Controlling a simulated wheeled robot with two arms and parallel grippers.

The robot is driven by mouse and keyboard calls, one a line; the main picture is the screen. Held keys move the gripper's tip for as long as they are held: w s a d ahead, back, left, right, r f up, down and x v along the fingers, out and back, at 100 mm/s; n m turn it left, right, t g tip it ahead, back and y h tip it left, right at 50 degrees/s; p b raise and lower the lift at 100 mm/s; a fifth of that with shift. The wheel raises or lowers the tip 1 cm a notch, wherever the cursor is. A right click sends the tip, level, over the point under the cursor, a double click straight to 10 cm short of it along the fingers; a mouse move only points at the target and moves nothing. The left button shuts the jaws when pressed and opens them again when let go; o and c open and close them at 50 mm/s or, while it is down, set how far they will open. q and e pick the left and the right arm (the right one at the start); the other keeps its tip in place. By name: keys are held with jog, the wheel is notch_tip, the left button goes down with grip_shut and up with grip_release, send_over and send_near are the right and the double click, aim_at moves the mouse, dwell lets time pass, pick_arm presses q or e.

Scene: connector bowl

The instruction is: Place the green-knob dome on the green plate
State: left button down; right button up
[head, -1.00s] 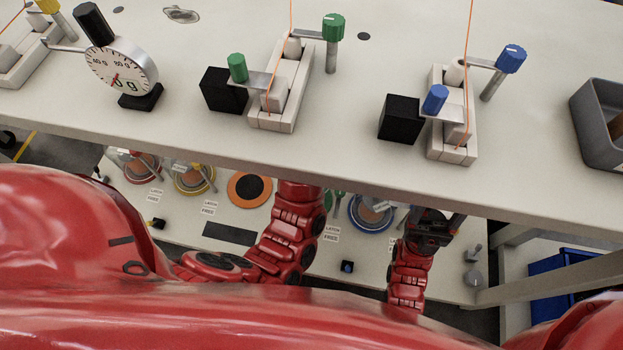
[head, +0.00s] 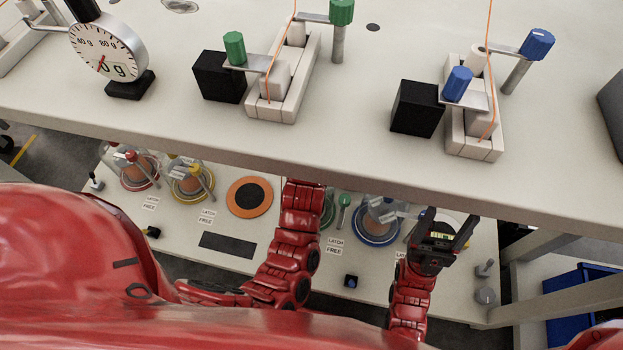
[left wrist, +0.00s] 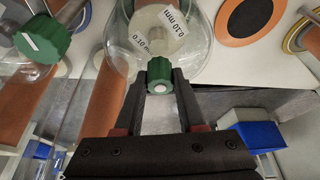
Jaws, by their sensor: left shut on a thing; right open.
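In the left wrist view my left gripper (left wrist: 160,86) is shut on the green knob (left wrist: 160,70) of a clear glass dome (left wrist: 185,62). A pale round piece labelled "0.10 mm" shows through the glass. The green plate (head: 329,212) shows there only as a bit of green rim, just right of my left arm. I cannot tell how far the dome is from it. My right gripper (head: 448,222) is open and empty near the lower table's right side.
The upper shelf (head: 340,150) overhangs the lower table. A blue-rimmed plate (head: 376,222) with a dome sits right of the green one; an orange ring (head: 250,197), a yellow plate (head: 190,185) and a red plate (head: 138,172) lie left. A green-topped post (head: 344,200) stands close by.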

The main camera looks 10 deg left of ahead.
pick_arm(q)
jog(key=c, duration=0.5)
grip_release()
